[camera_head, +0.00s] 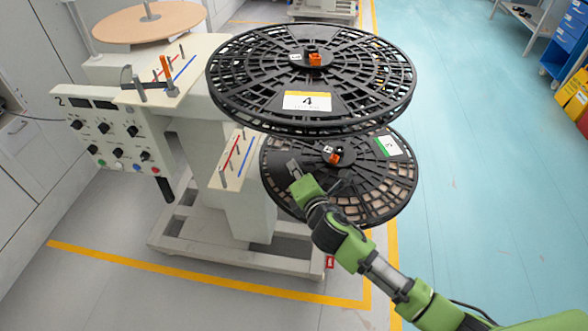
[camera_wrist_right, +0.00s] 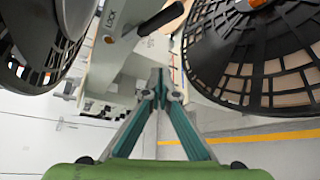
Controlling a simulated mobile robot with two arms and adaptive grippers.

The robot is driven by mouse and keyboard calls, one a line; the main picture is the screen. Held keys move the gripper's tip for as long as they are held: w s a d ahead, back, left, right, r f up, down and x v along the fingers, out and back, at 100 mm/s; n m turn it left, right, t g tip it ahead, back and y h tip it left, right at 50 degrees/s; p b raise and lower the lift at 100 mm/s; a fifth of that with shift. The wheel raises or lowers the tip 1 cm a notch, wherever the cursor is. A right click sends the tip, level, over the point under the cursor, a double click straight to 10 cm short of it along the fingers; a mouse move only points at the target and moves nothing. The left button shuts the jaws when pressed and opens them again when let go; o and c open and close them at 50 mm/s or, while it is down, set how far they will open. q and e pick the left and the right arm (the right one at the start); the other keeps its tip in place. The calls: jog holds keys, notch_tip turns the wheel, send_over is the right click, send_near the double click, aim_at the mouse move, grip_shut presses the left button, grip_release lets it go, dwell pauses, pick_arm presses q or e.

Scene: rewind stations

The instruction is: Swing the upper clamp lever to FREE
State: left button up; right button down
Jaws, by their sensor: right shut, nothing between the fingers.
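In the right wrist view a grey lever part marked LOCK (camera_wrist_right: 122,32) with a dark rounded end reaches between the two reels. I cannot tell for sure whether it is the upper clamp lever, and no FREE mark is readable. In the head view the upper reel (camera_head: 240,62), labelled 4, has an orange piece (camera_head: 315,60) at its hub. My right gripper (camera_head: 293,167) is over the lower reel (camera_head: 385,190), below the upper one. In the wrist view its fingertips (camera_wrist_right: 156,80) are together and empty, below the lever in the picture. My left gripper is not in view.
The machine's control panel (camera_head: 115,135) and a tan disc (camera_head: 150,22) are at the left. Guide posts stand on pale plates beside the reels. Yellow floor lines (camera_head: 200,273) border the station. The blue floor (camera_head: 480,180) at the right is clear.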

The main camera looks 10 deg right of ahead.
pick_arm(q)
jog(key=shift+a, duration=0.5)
